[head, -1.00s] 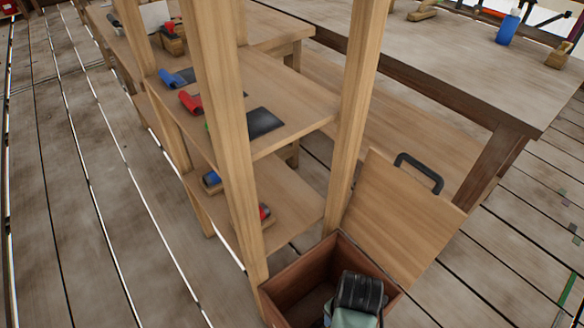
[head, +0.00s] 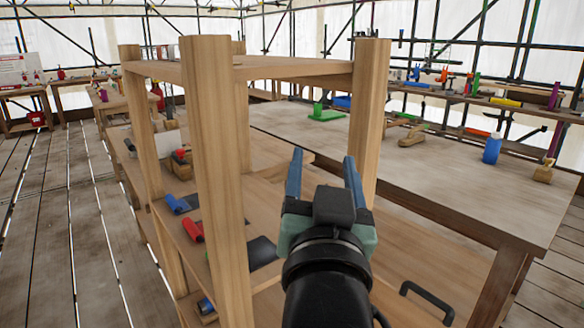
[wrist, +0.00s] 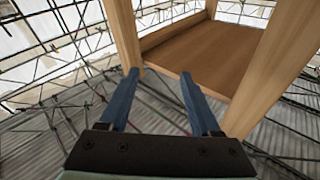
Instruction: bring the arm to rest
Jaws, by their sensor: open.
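My gripper (head: 322,172) is raised in front of the wooden shelf rack (head: 222,190) in the head view, with its blue fingers pointing up. The fingers are apart and nothing is between them. In the wrist view my gripper (wrist: 158,82) is also open and empty. It points up past the underside of a wooden shelf board (wrist: 195,50) between two posts. No contact between the fingers and the rack shows.
Red (head: 193,230) and blue (head: 177,204) items lie on the rack's middle shelf. A long workbench (head: 420,185) stands behind and right, with a blue bottle (head: 492,148). A black handle (head: 427,300) shows low at right. Plank floor at left (head: 40,230) is clear.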

